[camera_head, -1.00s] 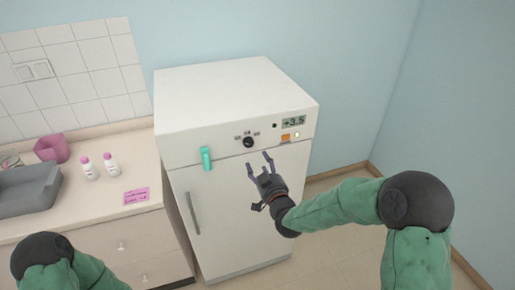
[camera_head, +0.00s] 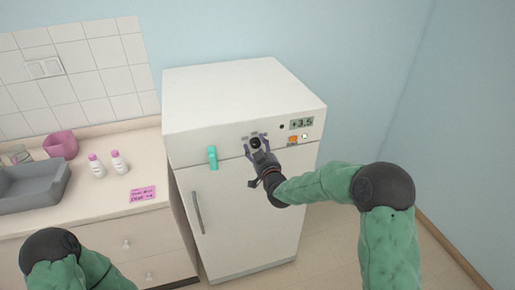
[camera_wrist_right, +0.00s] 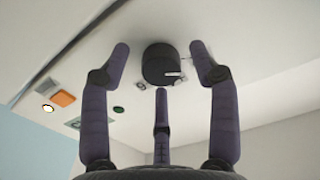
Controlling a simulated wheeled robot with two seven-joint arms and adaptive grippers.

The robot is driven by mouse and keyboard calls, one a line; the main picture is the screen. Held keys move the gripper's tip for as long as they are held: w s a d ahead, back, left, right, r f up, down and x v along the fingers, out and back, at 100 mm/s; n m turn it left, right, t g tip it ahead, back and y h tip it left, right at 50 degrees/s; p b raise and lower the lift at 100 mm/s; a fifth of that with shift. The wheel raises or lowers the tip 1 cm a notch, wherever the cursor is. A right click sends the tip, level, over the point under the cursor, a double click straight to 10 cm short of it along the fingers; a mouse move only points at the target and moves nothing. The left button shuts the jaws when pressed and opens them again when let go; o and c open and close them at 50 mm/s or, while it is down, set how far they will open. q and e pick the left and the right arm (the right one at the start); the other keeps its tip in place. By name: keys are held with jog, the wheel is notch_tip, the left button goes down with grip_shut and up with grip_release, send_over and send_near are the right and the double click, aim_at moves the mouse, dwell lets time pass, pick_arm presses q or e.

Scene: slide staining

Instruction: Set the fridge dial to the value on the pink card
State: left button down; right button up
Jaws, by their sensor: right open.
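The black fridge dial (camera_head: 255,142) is on the upper front panel of the white fridge (camera_head: 245,85). It also shows in the right wrist view (camera_wrist_right: 160,64), with a pale pointer mark on it. My right gripper (camera_head: 256,146) is open at the dial, with fingers on either side of it; in the right wrist view its fingertips (camera_wrist_right: 160,55) stand apart from the dial. The display (camera_head: 301,123) reads +3.5. The pink card (camera_head: 143,194) lies on the counter; its writing is too small to read. My left gripper is out of view.
A teal clip-like thing (camera_head: 212,157) is on the fridge front, left of the dial. An orange switch (camera_head: 293,139) sits right of it. The counter holds two white bottles (camera_head: 97,166), a pink container (camera_head: 61,144) and a grey tray (camera_head: 32,187).

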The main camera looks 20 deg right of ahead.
jog(key=c, duration=1.1)
jog(key=shift+c, duration=0.2)
jog(key=shift+f, duration=0.1)
